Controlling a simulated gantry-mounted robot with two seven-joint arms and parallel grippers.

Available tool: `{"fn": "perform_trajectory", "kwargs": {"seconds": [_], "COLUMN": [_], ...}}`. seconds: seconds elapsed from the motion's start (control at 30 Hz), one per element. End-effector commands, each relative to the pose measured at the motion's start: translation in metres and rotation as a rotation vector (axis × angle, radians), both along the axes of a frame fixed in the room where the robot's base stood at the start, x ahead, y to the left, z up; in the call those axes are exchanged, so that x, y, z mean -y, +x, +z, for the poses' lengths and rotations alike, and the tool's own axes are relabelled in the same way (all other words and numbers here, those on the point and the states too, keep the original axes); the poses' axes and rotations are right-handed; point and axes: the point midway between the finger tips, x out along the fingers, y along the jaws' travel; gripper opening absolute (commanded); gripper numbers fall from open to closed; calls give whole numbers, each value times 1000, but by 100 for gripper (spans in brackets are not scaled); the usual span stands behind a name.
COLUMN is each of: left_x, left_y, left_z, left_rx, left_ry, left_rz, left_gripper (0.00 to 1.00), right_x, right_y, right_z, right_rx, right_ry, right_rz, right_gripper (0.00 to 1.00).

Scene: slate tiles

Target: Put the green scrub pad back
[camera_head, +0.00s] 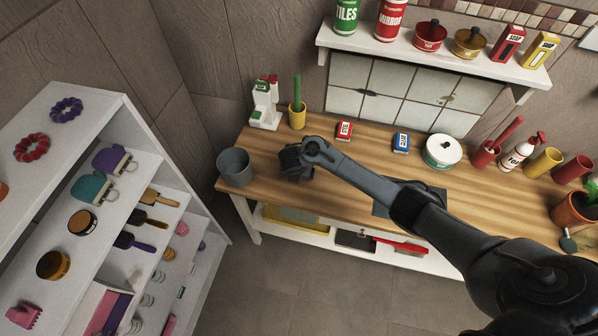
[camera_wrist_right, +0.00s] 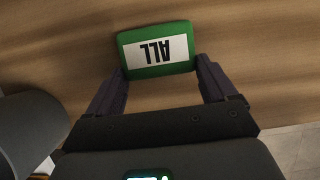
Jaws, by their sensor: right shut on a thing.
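The green scrub pad (camera_wrist_right: 150,70) with a white label reading ALL shows in the right wrist view, over the wooden counter (camera_wrist_right: 60,45). My right gripper (camera_wrist_right: 161,75) is shut on it, with one finger at each side. In the head view my right gripper (camera_head: 293,163) is over the left part of the counter, right of the grey bucket. The pad is hidden there behind my gripper and arm. I cannot tell whether the pad touches the counter. My left gripper is not in view.
The grey bucket (camera_head: 235,168) stands close to the left of my gripper. A red pad (camera_head: 344,131), a blue pad (camera_head: 401,142) and a round white pot (camera_head: 444,152) stand along the back. A green-handled brush in a yellow holder (camera_head: 297,117) is behind. A white shelf unit (camera_head: 133,118) is at left.

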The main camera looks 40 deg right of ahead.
Motion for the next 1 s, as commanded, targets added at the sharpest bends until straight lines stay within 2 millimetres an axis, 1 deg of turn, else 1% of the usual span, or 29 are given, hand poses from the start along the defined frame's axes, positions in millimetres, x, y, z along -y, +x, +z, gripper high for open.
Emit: {"fn": "perform_trajectory", "kwargs": {"seconds": [0.17,0.2,0.3,0.53,0.67,0.77,1.0], "left_x": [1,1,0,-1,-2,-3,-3], "left_y": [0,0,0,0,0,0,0], "left_z": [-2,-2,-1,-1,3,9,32], "left_rx": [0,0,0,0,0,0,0], "left_ry": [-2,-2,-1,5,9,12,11], "left_rz": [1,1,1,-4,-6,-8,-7], "left_gripper": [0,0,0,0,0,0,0], "right_x": [0,0,0,0,-1,-6,-19], "right_y": [0,0,0,0,-1,-3,-13], "right_z": [-3,-3,-2,-1,6,17,59], "right_rx": [0,0,0,0,0,-1,0], "right_ry": [0,0,0,0,2,2,3], "right_rz": [0,0,-1,0,-1,1,1], "right_gripper": [57,87,100,100,100,100,100]}}
